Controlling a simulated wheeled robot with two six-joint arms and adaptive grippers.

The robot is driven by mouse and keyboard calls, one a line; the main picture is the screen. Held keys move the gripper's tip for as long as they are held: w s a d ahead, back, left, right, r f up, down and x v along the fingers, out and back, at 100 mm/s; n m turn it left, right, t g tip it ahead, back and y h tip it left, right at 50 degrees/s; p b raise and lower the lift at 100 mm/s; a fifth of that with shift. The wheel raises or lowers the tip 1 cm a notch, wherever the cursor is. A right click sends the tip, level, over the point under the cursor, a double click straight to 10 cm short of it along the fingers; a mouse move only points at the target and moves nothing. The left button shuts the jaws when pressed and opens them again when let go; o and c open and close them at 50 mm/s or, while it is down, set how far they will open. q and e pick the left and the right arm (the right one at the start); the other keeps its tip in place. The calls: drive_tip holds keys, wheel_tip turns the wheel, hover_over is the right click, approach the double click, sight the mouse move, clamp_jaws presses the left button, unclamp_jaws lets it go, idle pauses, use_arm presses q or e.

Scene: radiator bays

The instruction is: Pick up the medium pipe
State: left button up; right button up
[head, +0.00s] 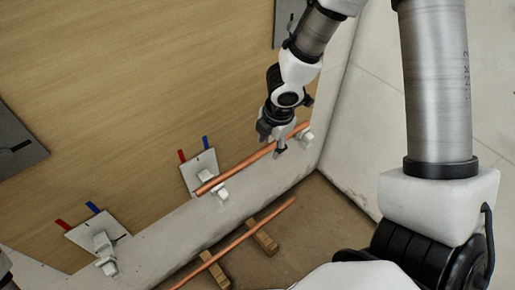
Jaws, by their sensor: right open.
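Two copper pipes are in the head view; I cannot tell for sure which is the medium one. The upper copper pipe (237,167) lies slanted across white brackets against the panel. The lower copper pipe (247,234) rests on wooden blocks (264,240) on the floor; its near end runs out of the picture at the bottom. My right gripper (272,143) is open, with its fingers around or just in front of the upper pipe near its far end. Contact cannot be made out.
Grey plates with red and blue marks (199,172) (97,234) stand on the wooden panel (120,110). White brackets (221,190) (106,255) stick out below them. A pale ledge (180,233) runs along the panel's foot. Pale wall (365,140) closes the right side.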

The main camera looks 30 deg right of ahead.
sight(261, 152)
drive_tip(key=shift+t, duration=0.5)
drive_tip(key=w+f+b, duration=0.1)
drive_tip(key=f, duration=0.1)
drive_tip(key=w+f+b, duration=0.1)
drive_tip(key=f+b, duration=0.1)
drive_tip(key=w+f+b, duration=0.1)
drive_tip(key=f+b, duration=0.1)
drive_tip(key=shift+w+a+f, duration=0.15)
drive_tip(key=shift+a, duration=0.15)
use_arm(q)
wheel_tip(261, 152, down, 6)
drive_tip(key=shift+f, duration=0.15)
use_arm(e)
clamp_jaws()
